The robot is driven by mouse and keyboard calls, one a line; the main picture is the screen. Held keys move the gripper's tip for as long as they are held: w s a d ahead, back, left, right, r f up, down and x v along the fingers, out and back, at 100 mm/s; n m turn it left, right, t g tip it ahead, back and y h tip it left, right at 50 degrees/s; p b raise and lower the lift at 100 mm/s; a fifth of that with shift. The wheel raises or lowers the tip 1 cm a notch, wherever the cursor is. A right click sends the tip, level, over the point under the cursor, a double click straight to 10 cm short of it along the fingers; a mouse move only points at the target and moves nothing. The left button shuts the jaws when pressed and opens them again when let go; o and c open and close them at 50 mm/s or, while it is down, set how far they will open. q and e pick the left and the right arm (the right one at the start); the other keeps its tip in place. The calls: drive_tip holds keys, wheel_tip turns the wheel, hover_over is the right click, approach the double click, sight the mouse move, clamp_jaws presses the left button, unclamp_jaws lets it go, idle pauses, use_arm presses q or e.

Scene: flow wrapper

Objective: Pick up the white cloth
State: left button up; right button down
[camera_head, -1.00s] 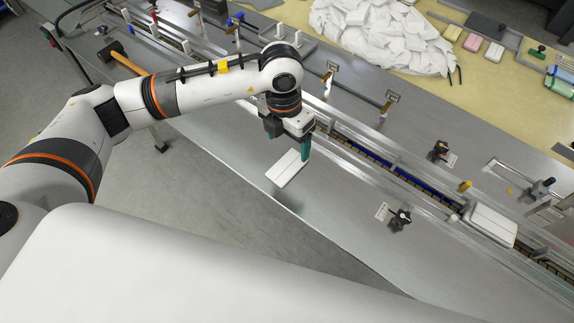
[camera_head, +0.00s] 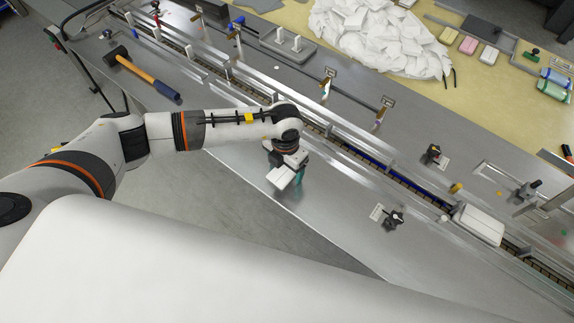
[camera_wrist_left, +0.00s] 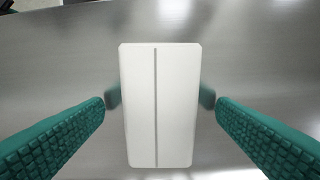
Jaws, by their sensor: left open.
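The white cloth (camera_head: 279,178) is a flat white rectangular pack on the steel table, partly hidden by my left gripper in the head view. In the left wrist view the cloth (camera_wrist_left: 175,110) lies lengthwise in the middle, with a thin grey line along it. My left gripper (camera_head: 291,174) is over the cloth, pointing down. In the left wrist view its teal fingers stand open, one on each side of the cloth, with their tips near its long edges. I cannot tell whether they touch it. My right gripper is not in view.
A conveyor channel with metal rails runs diagonally behind the cloth, carrying another white pack (camera_head: 479,225). A black knob (camera_head: 394,219) stands to the right. A hammer (camera_head: 143,75) lies at upper left. A heap of white packs (camera_head: 385,38) lies at the back.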

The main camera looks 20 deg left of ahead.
sight(286, 171)
use_arm(q)
drive_tip(key=shift+f, duration=0.2)
drive_tip(key=c, duration=1.1)
drive_tip(key=shift+o, duration=0.2)
drive_tip(key=shift+r, duration=0.1)
wheel_tip(286, 171, up, 10)
drive_tip(key=b, duration=0.3)
